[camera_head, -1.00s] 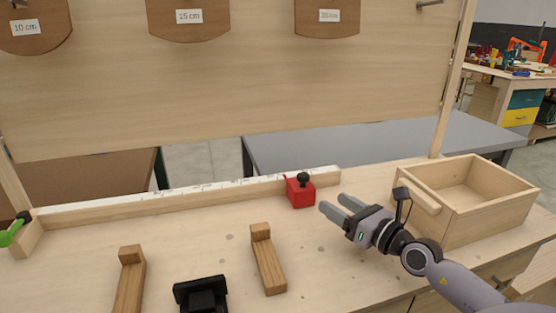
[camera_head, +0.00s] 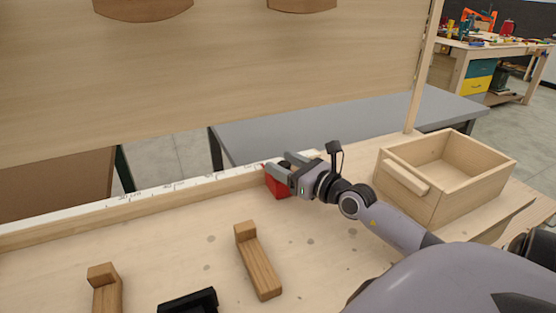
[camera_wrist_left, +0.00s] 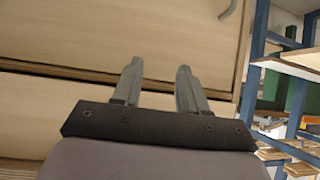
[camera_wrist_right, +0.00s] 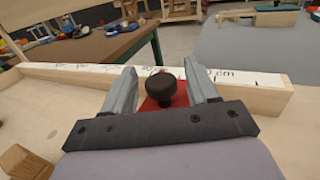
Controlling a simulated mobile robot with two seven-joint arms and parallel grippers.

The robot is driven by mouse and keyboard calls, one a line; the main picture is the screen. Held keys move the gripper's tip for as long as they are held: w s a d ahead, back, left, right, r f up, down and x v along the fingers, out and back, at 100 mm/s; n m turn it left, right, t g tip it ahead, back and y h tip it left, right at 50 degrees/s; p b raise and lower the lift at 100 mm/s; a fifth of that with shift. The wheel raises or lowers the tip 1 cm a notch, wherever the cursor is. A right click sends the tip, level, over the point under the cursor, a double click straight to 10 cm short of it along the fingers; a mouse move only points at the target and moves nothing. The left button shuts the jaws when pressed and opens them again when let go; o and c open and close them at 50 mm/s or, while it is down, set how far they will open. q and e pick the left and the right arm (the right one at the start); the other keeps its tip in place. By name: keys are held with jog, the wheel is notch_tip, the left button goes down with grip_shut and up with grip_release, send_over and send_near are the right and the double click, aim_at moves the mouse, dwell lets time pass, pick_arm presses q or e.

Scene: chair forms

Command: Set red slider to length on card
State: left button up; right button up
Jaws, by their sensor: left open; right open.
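The red slider (camera_head: 277,182) sits against the wooden rail with a white marked scale (camera_head: 150,193), near the rail's right end. My right gripper (camera_head: 284,168) is at the slider and partly hides it. In the right wrist view, the slider's black knob (camera_wrist_right: 161,88) stands between the two open fingers of my right gripper (camera_wrist_right: 165,82), with gaps on both sides. The scale behind it shows "cm" to the right of the knob. My left gripper (camera_wrist_left: 157,80) is open and empty, facing a wooden panel in the left wrist view. No card's number is readable now.
Two wooden L-shaped pieces (camera_head: 258,262) (camera_head: 104,290) and a black object (camera_head: 188,303) lie on the bench front. An open wooden box (camera_head: 440,180) stands at the right. Brown card bottoms (camera_head: 143,8) hang on the back board above.

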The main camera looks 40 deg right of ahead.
jog(key=shift+w+a, duration=0.1)
jog(key=shift+w, duration=1)
grip_shut()
jog(key=shift+a, duration=0.1)
